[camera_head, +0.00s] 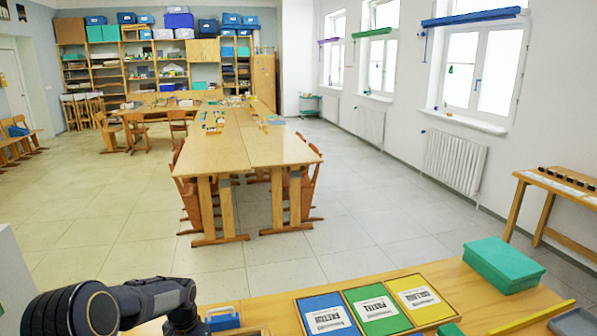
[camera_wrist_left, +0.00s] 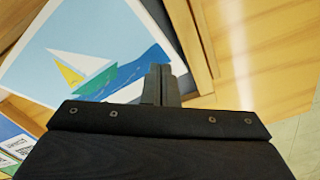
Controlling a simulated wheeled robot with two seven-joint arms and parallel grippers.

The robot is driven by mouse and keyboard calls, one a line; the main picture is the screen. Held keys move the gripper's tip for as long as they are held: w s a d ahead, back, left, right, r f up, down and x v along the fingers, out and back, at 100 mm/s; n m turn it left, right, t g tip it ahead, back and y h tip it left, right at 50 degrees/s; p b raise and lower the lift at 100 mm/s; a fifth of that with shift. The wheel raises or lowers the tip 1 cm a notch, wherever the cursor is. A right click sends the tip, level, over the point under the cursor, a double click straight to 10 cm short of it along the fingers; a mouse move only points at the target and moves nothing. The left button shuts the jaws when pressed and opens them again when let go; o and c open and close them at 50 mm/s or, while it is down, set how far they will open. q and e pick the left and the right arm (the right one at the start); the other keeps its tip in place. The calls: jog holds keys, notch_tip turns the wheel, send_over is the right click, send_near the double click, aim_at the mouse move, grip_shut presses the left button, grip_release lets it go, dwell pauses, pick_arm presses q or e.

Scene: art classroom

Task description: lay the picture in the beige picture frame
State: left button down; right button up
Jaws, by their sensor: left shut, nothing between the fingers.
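A dark strip shows between picture and bar. I cannot tell whether the picture is inside the frame or over its edge. My left gripper (camera_wrist_left: 161,72) is shut and empty, its fingertips over the picture's lower right edge, near the bar. The gripper body hides what is below. My right gripper is not in view.
In the head view, a wooden table (camera_head: 385,275) holds blue, green and yellow label cards (camera_head: 379,309) in a wooden tray, a green box (camera_head: 503,265) and a blue container (camera_head: 222,319). Long tables (camera_head: 250,152) with chairs stand beyond open floor.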

pick_arm(q)
jog(key=shift+w+a, duration=0.3)
jog(key=shift+w, duration=0.15)
dwell(0.6)
dwell(0.5)
notch_tip(320, 180, up, 7)
jog(key=p, duration=0.4)
dwell(0.4)
